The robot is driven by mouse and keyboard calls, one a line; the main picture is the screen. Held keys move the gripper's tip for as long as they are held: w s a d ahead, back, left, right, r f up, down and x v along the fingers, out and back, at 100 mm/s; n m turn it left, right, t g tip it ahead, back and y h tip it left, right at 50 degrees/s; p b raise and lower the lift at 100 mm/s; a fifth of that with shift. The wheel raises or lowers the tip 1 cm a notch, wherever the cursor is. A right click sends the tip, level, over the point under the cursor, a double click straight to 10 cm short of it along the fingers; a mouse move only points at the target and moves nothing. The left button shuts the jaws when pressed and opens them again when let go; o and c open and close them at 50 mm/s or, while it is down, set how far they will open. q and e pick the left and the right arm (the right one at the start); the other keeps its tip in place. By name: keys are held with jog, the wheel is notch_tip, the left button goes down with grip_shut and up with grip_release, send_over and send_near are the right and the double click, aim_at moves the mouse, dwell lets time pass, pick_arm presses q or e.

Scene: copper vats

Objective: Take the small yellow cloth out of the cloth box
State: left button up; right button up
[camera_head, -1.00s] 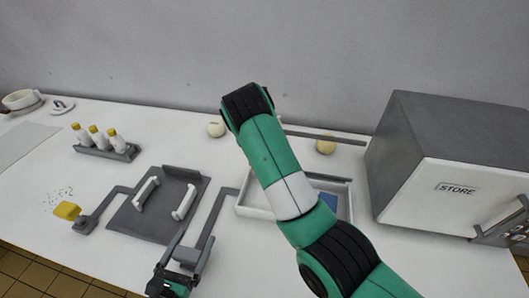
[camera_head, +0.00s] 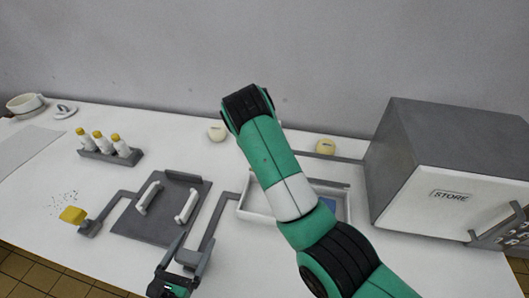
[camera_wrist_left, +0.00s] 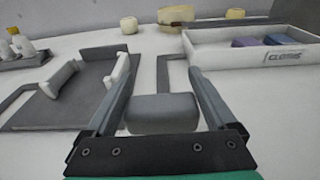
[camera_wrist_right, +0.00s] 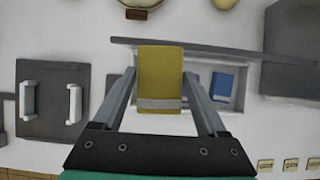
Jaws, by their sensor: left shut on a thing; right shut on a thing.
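In the right wrist view, my right gripper (camera_wrist_right: 160,92) is shut on the small yellow cloth (camera_wrist_right: 160,68), which has a pale band along its near edge. The cloth box (camera_wrist_left: 255,58), a white open tray, shows in the left wrist view, with a purple cloth (camera_wrist_left: 245,42) and a blue cloth (camera_wrist_left: 280,39) inside. The held cloth is above the box area; its height is unclear. In the head view, my right arm hides its gripper and the cloth. My left gripper (camera_head: 184,262) is shut on a grey block (camera_wrist_left: 162,112) low at the front.
A dark grey plate (camera_head: 160,212) with two white handles lies left of the box. A yellow block (camera_head: 73,215) and a rack of bottles (camera_head: 110,155) are further left. A STORE cabinet (camera_head: 445,190) stands at right. A long grey bar (camera_wrist_right: 215,51) lies behind the box.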

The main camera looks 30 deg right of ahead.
pick_arm(q)
jog(key=o, duration=1.1)
jog(key=shift+d+r, duration=0.1)
jog(key=shift+r, duration=0.3)
jog(key=shift+c, duration=0.2)
pick_arm(e)
jog(key=shift+r, duration=0.1)
pick_arm(q)
jog(key=shift+w+f, duration=0.1)
jog(key=shift+f, duration=0.05)
pick_arm(e)
jog(key=shift+d, duration=0.1)
pick_arm(q)
jog(key=p+v, duration=0.4)
jog(key=v, duration=0.7)
pick_arm(e)
notch_tip(320, 180, up, 4)
jog(key=shift+f, duration=0.1)
pick_arm(q)
jog(key=shift+s+a, duration=0.35)
jog(key=shift+s, duration=0.05)
